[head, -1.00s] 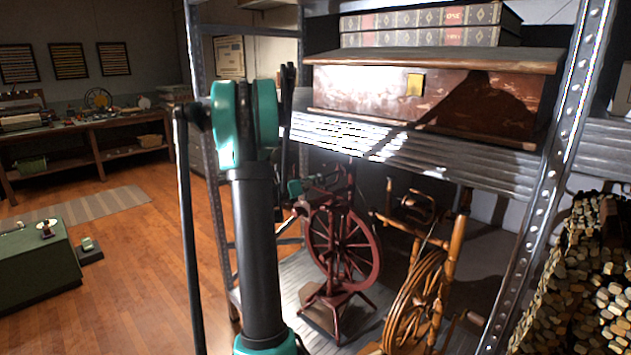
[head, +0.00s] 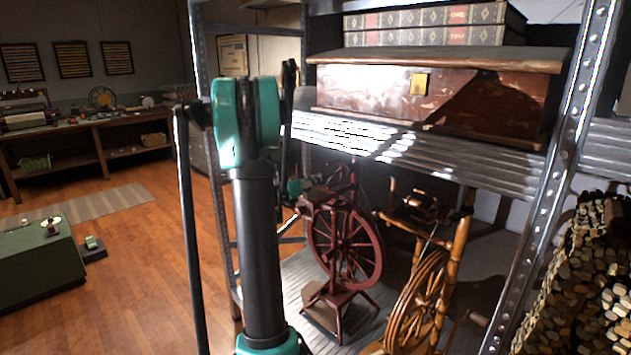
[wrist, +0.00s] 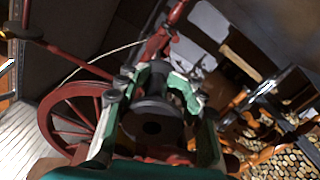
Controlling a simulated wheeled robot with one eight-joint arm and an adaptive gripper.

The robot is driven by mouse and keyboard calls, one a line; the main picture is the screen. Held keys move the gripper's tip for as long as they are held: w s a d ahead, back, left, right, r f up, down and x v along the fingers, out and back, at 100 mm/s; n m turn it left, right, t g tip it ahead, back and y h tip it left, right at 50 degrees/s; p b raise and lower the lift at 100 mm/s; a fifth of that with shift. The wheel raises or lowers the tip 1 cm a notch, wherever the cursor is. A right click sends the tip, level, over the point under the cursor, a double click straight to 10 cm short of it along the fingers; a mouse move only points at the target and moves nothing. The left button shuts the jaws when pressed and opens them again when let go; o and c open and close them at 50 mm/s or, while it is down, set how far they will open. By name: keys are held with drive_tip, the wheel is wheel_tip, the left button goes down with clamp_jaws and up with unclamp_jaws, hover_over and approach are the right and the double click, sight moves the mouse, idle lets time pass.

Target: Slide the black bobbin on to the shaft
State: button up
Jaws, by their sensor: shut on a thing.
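My gripper (wrist: 158,92) is shut on the black bobbin (wrist: 152,124), whose round end with a dark centre hole faces the wrist camera. The green-and-white fingers flank it. The red spinning wheel (head: 345,248) stands on the lower shelf in the head view. Its wheel rim (wrist: 52,108) and a red upright (wrist: 166,38) show beyond the gripper in the wrist view. In the head view a teal part of my gripper (head: 294,188) shows beside the top of the red spinning wheel; the bobbin is not clear there. I cannot make out the shaft or whether the bobbin touches it.
A light-wood spinning wheel (head: 422,285) stands close to the right of the red one. The upper metal shelf (head: 420,150) with a wooden chest (head: 430,98) hangs above. A metal post (head: 560,160) rises at the right. The wooden floor (head: 135,270) at left is open.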

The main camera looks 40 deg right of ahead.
sight(341, 170)
drive_tip(key=shift+d, duration=0.15)
drive_tip(key=shift+w+d, duration=0.15)
drive_tip(key=shift+d, duration=1.5)
drive_tip(key=shift+w+d, duration=0.15)
drive_tip(key=shift+d, duration=1.5)
drive_tip(key=shift+w+d, duration=0.15)
drive_tip(key=shift+d, duration=1.5)
drive_tip(key=o, duration=1.3)
drive_tip(key=shift+a, duration=0.1)
drive_tip(key=a, duration=0.7)
drive_tip(key=s+a, duration=0.1)
drive_tip(key=a, duration=0.3)
drive_tip(key=shift+a, duration=0.35)
